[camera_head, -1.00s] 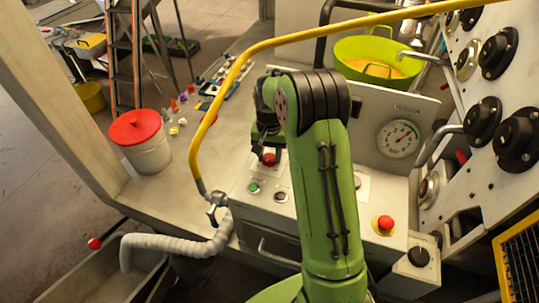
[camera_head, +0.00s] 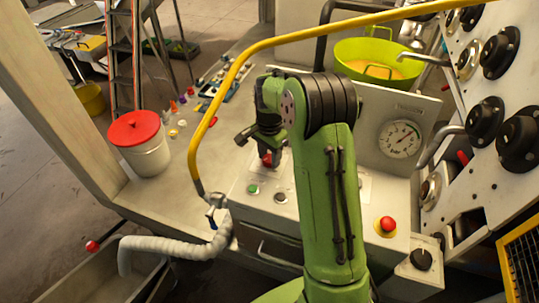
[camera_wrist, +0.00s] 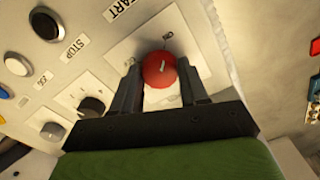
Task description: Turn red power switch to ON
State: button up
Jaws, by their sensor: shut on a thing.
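The red power switch (camera_wrist: 159,69) is a round red knob with a pale mark on its face, on a light plate of the control panel. In the wrist view my gripper (camera_wrist: 160,88) has one dark finger on each side of the knob, shut on it. In the head view the red switch (camera_head: 267,159) shows just below my gripper (camera_head: 262,146), partly covered by it. A label by the knob is too small to read surely.
A green button (camera_head: 253,189) and a dark button (camera_head: 280,197) sit near the switch. A red emergency button (camera_head: 387,223) is at the panel's right. A yellow pipe (camera_head: 211,105) arches over the left side. A gauge (camera_head: 400,139) stands behind.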

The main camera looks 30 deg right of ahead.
aim_at(269, 158)
dwell(0.4)
jog(key=o, duration=1.1)
jog(key=shift+c, duration=0.2)
notch_tip(269, 158, up, 16)
jog(key=p, duration=0.1)
jog(key=shift+p, duration=0.35)
jog(key=shift+f, duration=0.1)
jog(key=s+a+r+n+t+b, duration=0.1)
jog(key=s+a+r+n+t, duration=0.2)
jog(key=s, duration=0.5)
jog(key=s+a+r+n, duration=0.3)
jog(key=s+n, duration=0.1)
jog(key=s, duration=0.3)
jog(key=s+a+f+n+t, duration=0.1)
jog(key=s+f+n, duration=0.1)
jog(key=s, duration=0.4)
jog(key=s+a+f+n+t, duration=0.1)
jog(key=s+a+f+n, duration=0.1)
jog(key=s, duration=0.4)
jog(key=f+n, duration=0.1)
jog(key=n, duration=0.1)
jog(key=shift+a+n+t+b, duration=0.2)
jog(key=shift+n+t+b, duration=0.1)
jog(key=shift+b, duration=0.1)
